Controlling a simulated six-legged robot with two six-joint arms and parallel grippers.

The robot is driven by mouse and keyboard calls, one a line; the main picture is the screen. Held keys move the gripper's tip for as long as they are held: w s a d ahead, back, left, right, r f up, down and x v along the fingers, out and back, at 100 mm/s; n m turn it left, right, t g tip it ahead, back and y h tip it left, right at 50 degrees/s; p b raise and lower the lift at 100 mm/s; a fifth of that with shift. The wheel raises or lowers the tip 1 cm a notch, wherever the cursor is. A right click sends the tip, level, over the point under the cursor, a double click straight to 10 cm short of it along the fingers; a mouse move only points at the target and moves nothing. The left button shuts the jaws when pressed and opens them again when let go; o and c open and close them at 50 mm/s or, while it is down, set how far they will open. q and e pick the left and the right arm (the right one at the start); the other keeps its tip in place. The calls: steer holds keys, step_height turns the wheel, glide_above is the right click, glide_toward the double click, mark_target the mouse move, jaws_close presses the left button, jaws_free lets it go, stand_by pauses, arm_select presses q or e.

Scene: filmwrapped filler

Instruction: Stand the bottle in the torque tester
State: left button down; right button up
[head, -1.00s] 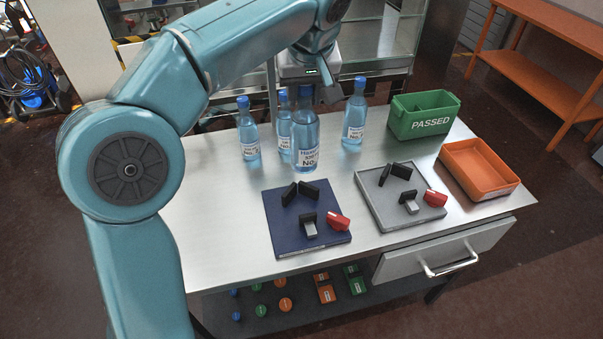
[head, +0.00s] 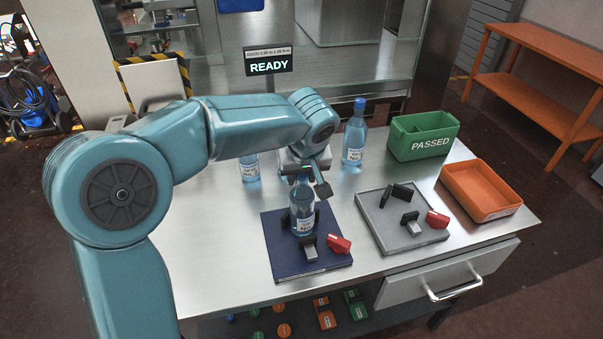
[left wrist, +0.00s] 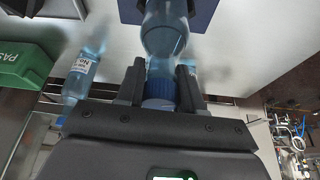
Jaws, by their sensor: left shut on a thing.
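My left gripper (head: 304,180) is shut on a clear blue bottle (head: 302,212) near its blue cap (left wrist: 160,92). The bottle is upright over the blue-based torque tester (head: 285,262), among its black jaws; whether its bottom touches the base cannot be told. The tester has a red knob (head: 339,244) at its front right. In the left wrist view the bottle (left wrist: 165,35) runs from the fingers toward the dark blue base (left wrist: 205,12). A second, grey-based tester (head: 385,235) stands empty to the right. My right gripper is not in view.
Other bottles stand behind, one at left (head: 250,168) and one at right (head: 355,140). A green PASSED bin (head: 422,148) and an orange tray (head: 484,207) are at the right. The table's front left is clear.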

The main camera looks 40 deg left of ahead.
arm_select(q)
steer(key=shift+s+r, duration=0.1)
steer(key=shift+d, duration=0.1)
steer(key=c, duration=0.7)
jaws_free()
steer(key=shift+w+f, duration=0.2)
steer(key=shift+f, duration=0.05)
steer(key=shift+s+r, duration=0.1)
steer(key=shift+s, duration=0.1)
steer(key=shift+r, duration=0.25)
steer(key=v, duration=1.1)
steer(key=shift+d+r, duration=0.1)
steer(key=shift+r, duration=0.25)
steer(key=shift+w, duration=0.1)
